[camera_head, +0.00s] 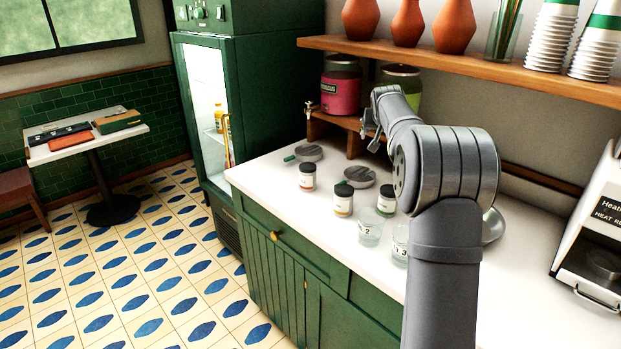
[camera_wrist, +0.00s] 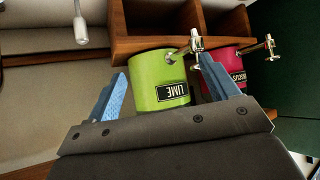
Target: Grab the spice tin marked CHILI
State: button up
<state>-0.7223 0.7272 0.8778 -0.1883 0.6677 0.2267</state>
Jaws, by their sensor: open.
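Three small spice tins with dark lids stand on the white counter in the head view: one with a red label (camera_head: 307,178), one with a yellowish label (camera_head: 343,200), and one with a green label (camera_head: 386,200) close beside my arm. Their lettering is too small to read, so I cannot tell which is marked CHILI. My gripper (camera_wrist: 163,68) is open and empty in the wrist view, its blue fingers spread in front of a lime-green dispenser labelled LIME (camera_wrist: 160,80). No tin shows in the wrist view. In the head view my arm hides part of the counter.
Glasses marked 2 (camera_head: 370,229) and 3 (camera_head: 400,246) stand just in front of the tins. Grey round dishes (camera_head: 309,152) (camera_head: 360,177) lie behind them. A pink dispenser (camera_head: 340,90) stands on a wooden stand under the shelf (camera_head: 480,62). The counter's front left is clear.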

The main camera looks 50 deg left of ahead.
jog(key=s+a+f+n+g, duration=0.1)
jog(key=s+a+f+g, duration=0.15)
jog(key=s+a, duration=0.75)
jog(key=n+g+h, duration=0.1)
jog(key=g, duration=0.1)
send_near(307, 168)
jog(key=x, duration=0.6)
jog(key=shift+s+a+f, duration=0.15)
jog(key=shift+a, duration=0.05)
jog(key=shift+d+x, duration=0.15)
jog(key=shift+x, duration=1.4)
jog(key=shift+d+x, duration=0.15)
jog(key=shift+x, duration=1.4)
jog(key=c, duration=1.1)
